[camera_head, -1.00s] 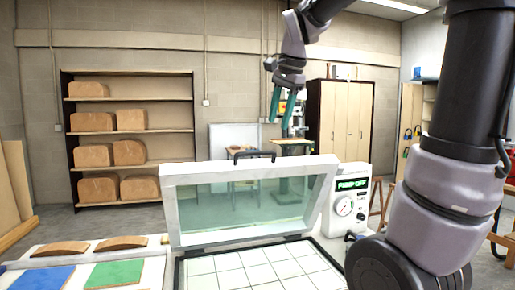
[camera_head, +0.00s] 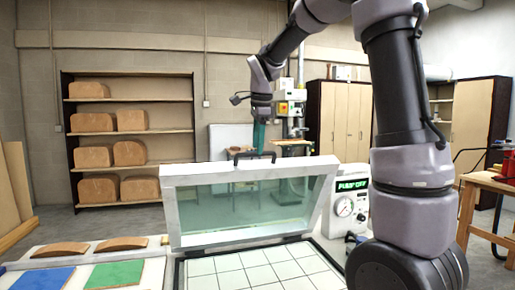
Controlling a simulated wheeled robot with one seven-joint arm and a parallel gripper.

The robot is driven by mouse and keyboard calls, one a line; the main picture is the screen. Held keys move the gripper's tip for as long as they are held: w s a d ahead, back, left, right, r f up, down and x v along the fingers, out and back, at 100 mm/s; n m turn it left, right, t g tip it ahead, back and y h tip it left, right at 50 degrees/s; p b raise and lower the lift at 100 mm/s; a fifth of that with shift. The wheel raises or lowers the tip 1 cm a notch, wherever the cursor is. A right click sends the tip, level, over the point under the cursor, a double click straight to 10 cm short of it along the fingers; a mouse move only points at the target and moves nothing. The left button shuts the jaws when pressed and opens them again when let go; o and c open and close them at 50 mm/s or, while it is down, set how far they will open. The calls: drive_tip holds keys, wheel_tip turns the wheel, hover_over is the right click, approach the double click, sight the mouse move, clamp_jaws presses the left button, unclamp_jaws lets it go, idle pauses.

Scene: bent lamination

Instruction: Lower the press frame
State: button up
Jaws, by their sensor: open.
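The press frame (camera_head: 172,213) is a pale frame with a greenish clear panel (camera_head: 240,207). It stands raised and tilted at the back of the white gridded press bed (camera_head: 250,268). A black handle (camera_head: 252,155) sits on its top edge. My gripper (camera_head: 259,143) has teal fingers and points down at the handle, just above or behind its right part. The fingers are open but overlap in this view, and I cannot tell whether they touch the handle or straddle it.
A pump unit (camera_head: 344,207) with a gauge and a "PUMP OFF" display stands right of the frame. Curved wooden pieces (camera_head: 121,244) and blue (camera_head: 42,278) and green (camera_head: 114,273) sheets lie at left. Shelves (camera_head: 131,140) with wooden blocks stand behind. The press bed is clear.

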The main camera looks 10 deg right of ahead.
drive_tip(key=shift+x, duration=0.8)
clamp_jaws()
idle(0.9)
